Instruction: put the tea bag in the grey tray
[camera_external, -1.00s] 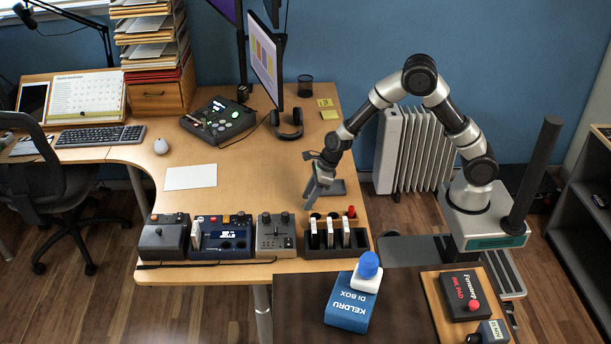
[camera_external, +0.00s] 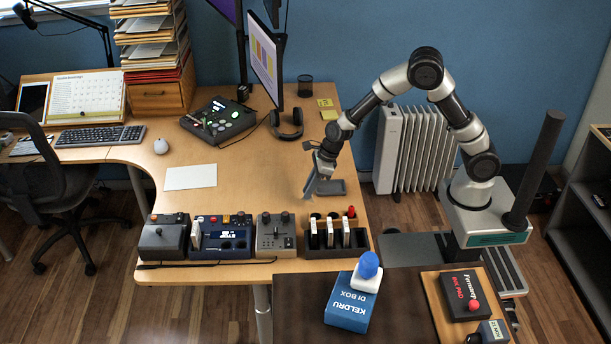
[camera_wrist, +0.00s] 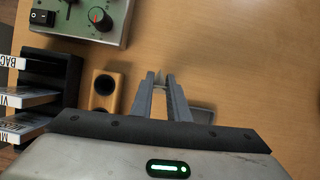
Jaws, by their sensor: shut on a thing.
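My gripper (camera_external: 309,193) hangs over the desk, just left of the grey tray (camera_external: 338,187). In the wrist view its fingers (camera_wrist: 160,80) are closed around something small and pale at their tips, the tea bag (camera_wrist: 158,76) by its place. Most of it is hidden by the fingers, and I cannot make it out in the outside view. The grey tray (camera_wrist: 203,115) shows partly in the wrist view, right of the fingers, with its lower part hidden by my gripper's body.
A black rack (camera_external: 338,252) with upright cartridges stands at the desk's front right edge, beside a grey control box (camera_external: 275,243). A small wooden block with dark holes (camera_wrist: 112,76) lies left of the fingers. The desk's middle is clear.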

